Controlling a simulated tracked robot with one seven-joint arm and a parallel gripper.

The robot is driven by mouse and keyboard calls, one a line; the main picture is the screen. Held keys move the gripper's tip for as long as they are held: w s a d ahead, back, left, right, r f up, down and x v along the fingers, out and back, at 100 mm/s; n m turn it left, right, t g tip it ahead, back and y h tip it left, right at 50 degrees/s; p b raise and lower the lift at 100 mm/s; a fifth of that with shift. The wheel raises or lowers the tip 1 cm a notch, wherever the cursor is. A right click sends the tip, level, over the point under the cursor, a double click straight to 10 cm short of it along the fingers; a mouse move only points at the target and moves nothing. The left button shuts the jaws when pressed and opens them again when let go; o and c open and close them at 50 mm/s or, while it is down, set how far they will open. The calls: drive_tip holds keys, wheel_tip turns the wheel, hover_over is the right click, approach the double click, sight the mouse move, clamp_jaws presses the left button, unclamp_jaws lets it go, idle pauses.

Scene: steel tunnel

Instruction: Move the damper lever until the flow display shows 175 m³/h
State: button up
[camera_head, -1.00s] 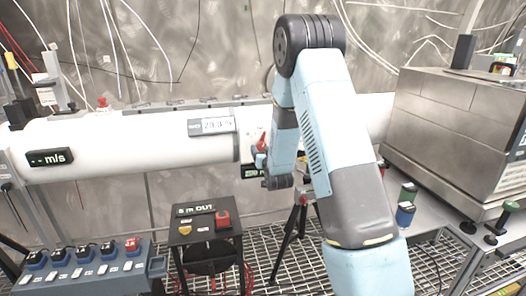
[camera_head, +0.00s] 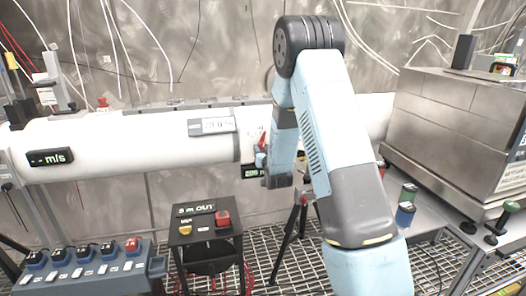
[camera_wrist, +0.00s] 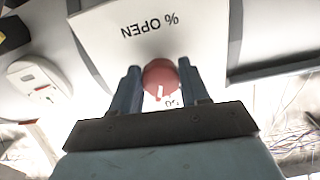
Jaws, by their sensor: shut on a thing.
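The damper lever is red; its round red end (camera_wrist: 160,78) sits between my gripper's fingers in the wrist view, in front of a white plate marked "% OPEN". My gripper (camera_wrist: 158,67) is shut on it. In the head view the red lever (camera_head: 262,141) shows at the left of my wrist, on the white duct (camera_head: 130,140). A small black display (camera_head: 251,171) with green digits is just below it, partly hidden by my gripper; its number seems to start with 2 but is too blurred to read surely.
A black display marked "m/s" (camera_head: 49,157) is on the duct's left. A stand marked "OUT" (camera_head: 204,222) with red and yellow buttons is below. A button panel (camera_head: 85,268) is front left. A steel box (camera_head: 450,130) stands on the right bench.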

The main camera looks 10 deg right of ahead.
drive_tip(key=shift+n, duration=1.2)
drive_tip(key=o, duration=1.1)
drive_tip(key=shift+c, duration=0.2)
drive_tip(key=s, duration=1.3)
drive_tip(key=shift+s, duration=0.4)
